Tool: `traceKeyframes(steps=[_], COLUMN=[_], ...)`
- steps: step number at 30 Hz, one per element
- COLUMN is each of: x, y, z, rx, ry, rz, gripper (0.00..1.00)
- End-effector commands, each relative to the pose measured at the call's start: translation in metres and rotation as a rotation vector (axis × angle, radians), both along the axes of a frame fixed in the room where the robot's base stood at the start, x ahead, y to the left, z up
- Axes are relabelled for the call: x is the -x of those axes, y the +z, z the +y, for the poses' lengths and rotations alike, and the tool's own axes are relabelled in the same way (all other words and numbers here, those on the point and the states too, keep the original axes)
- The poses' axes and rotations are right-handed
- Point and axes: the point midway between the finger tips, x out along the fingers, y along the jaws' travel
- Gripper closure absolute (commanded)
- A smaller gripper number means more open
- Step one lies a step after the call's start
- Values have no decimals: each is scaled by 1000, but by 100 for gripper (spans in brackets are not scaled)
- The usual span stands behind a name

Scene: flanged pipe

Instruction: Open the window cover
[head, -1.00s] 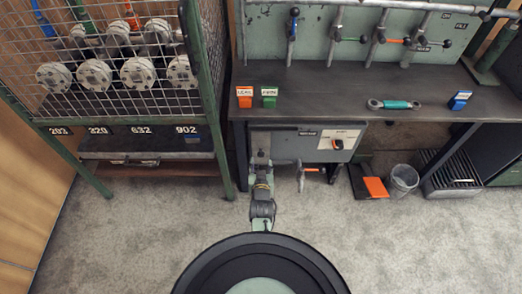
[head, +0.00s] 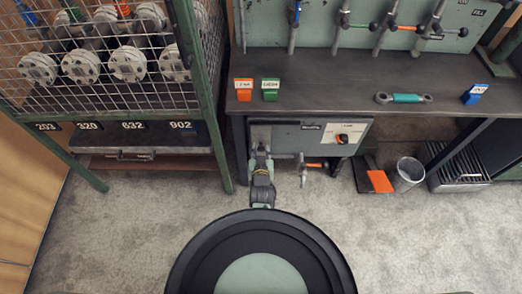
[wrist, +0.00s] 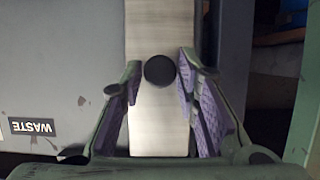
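A narrow upright strip of brushed metal with a round black knob (wrist: 160,71) fills the middle of the wrist view; I take this strip to be the window cover (wrist: 160,115). It lies on the front of a grey cabinet (head: 285,140) under the bench. My gripper (wrist: 160,66) is open, its purple-padded fingers on either side of the knob, with gaps visible on both sides. In the head view my gripper (head: 261,150) is at the cabinet's left end, where my arm hides most of the cover.
A WASTE label (wrist: 32,128) is left of the cover. An orange-handled tap (head: 305,168) hangs below the cabinet. A bin (head: 408,174) and an orange-and-black pan (head: 378,180) stand to the right. A green-framed mesh rack (head: 226,165) stands close on the left. The floor between is clear.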

Motion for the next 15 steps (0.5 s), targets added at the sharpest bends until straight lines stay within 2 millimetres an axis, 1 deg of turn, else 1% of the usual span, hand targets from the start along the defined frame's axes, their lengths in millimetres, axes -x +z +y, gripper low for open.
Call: traceKeyframes(steps=[1, 11, 12, 15], x=[0, 0, 0, 0], y=[0, 0, 0, 0], z=[0, 0, 0, 0], rx=[0, 0, 0, 0], ry=[0, 0, 0, 0], rz=[0, 0, 0, 0], gripper=[76, 98, 100, 100])
